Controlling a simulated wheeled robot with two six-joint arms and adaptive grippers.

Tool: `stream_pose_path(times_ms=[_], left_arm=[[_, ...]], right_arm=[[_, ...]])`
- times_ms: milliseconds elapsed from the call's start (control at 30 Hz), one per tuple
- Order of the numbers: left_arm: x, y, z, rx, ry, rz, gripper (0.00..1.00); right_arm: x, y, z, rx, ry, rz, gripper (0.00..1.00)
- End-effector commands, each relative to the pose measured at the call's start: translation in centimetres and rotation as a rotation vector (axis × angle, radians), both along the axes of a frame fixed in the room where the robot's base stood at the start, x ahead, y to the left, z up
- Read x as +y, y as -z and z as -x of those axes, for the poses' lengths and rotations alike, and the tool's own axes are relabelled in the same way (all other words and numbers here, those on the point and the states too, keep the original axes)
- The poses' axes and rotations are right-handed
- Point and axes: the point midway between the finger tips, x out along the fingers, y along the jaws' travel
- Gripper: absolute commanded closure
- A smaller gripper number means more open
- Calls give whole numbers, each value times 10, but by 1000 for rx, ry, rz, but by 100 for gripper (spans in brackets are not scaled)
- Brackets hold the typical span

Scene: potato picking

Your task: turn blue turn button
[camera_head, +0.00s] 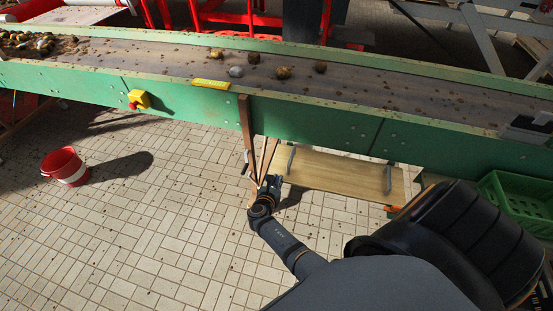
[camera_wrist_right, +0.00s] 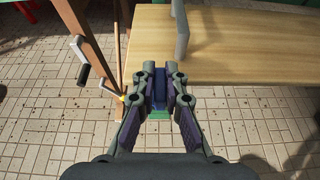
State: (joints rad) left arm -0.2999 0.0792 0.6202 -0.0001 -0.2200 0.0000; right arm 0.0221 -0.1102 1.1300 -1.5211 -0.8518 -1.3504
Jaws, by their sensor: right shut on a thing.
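My right gripper (camera_head: 270,185) is in the head view, at the left end of the wooden board under the conveyor. In the right wrist view, the same gripper (camera_wrist_right: 160,88) is shut with its fingers on both sides of a small blue part, the blue turn button (camera_wrist_right: 160,99). The fingers hide most of the button, so how it is turned cannot be told. A bit of green (camera_wrist_right: 158,115) shows just below it. My left gripper is in neither view.
The wooden board (camera_head: 335,172) has grey handles. A brown post (camera_head: 245,125) and a dark crank handle (camera_wrist_right: 84,75) stand left of the gripper. The green conveyor (camera_head: 190,100) carries potatoes. A red bucket (camera_head: 65,165) stands on open tiled floor; a green crate (camera_head: 515,205) is at right.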

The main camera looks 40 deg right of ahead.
Motion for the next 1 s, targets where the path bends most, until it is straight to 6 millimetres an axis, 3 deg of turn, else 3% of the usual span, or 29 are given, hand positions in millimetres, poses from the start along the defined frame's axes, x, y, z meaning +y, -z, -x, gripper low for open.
stream_pose_path(times_ms=[167, 200, 367, 733, 1000], left_arm=[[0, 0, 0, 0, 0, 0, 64], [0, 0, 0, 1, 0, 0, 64], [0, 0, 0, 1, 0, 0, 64], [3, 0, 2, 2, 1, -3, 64], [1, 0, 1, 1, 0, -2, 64]], right_arm=[[0, 1, 0, 1, 0, -1, 100], [0, 1, 1, 1, 0, -1, 85], [0, 0, 0, 1, -1, 0, 66], [0, -8, 0, -3, 0, 0, 66], [0, -62, 0, -5, 0, -1, 66]])
